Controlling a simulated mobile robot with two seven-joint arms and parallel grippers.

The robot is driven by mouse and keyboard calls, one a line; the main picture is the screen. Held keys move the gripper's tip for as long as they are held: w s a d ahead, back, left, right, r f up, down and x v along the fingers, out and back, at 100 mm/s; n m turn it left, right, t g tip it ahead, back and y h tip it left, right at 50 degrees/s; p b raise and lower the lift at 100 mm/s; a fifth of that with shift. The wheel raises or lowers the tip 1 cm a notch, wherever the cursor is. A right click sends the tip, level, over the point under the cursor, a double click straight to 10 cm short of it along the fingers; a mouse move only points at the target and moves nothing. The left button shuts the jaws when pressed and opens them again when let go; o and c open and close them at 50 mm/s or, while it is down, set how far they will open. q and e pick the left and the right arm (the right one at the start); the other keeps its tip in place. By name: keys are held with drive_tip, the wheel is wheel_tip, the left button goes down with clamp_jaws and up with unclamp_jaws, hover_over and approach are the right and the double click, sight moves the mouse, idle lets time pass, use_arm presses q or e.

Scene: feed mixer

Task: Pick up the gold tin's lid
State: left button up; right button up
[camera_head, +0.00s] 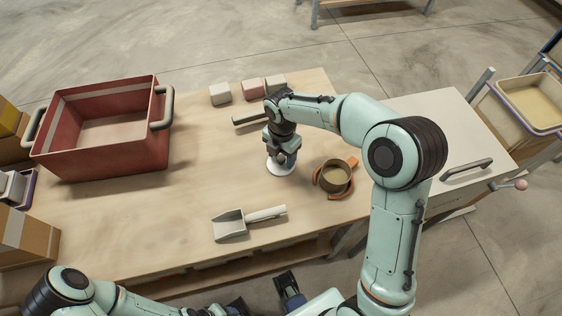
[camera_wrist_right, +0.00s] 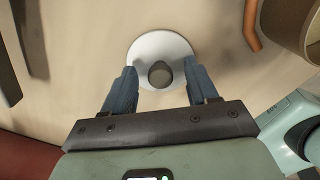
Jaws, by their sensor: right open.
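The lid (camera_wrist_right: 148,45) is a round pale disc with a dark grey knob (camera_wrist_right: 160,74). In the head view the lid (camera_head: 278,170) lies on the table, mostly hidden under my right gripper (camera_head: 284,158). In the wrist view my right gripper (camera_wrist_right: 161,80) is open, with one blue finger on each side of the knob and gaps between; whether the fingers touch the disc I cannot tell. The gold tin (camera_head: 337,178) stands open to the right of the lid, with an orange band around it. My left arm shows at the bottom left, its gripper unclear at the bottom edge.
A metal scoop (camera_head: 231,223) lies on the table (camera_head: 140,225) in front. Several small blocks (camera_head: 251,90) and a dark bar (camera_head: 250,118) lie behind. A red crate (camera_head: 100,155) stands at left, a pale cabinet (camera_head: 455,140) at right. Table between crate and lid is clear.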

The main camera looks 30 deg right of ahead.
clamp_jaws()
drive_tip(key=shift+r, duration=0.1)
